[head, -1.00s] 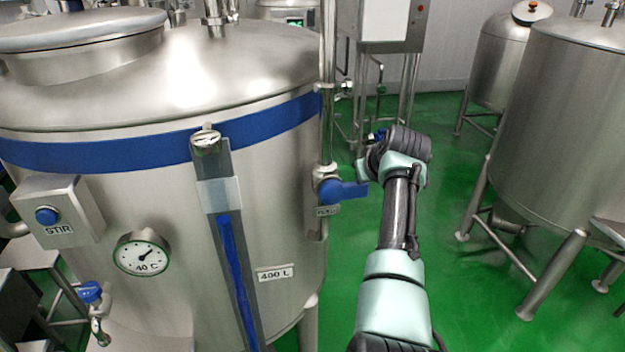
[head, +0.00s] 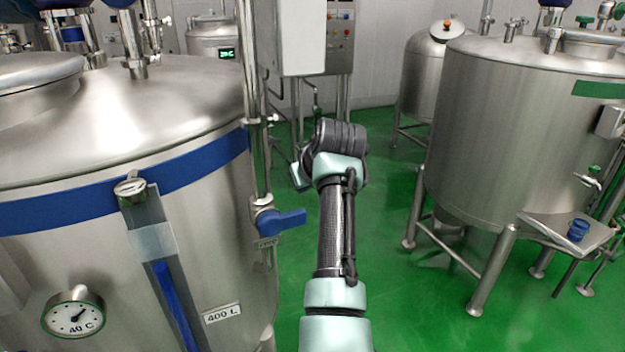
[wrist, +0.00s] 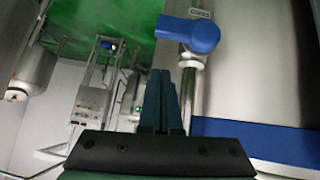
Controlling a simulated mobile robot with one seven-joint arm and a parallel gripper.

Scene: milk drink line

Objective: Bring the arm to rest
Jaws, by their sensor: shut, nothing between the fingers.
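My arm reaches forward in the middle of the head view, and its bent wrist hides my gripper there. In the wrist view my gripper (wrist: 163,88) shows with its two dark fingers together and nothing between them. The blue valve handle (head: 280,221) is on the vertical pipe at the right side of the big steel tank (head: 120,115). It also shows in the wrist view (wrist: 190,33), beyond the fingertips. My arm is to the right of the handle in the head view, with a gap between them.
A control cabinet (head: 340,35) stands behind my arm. The green floor (head: 400,290) between the tanks is clear.

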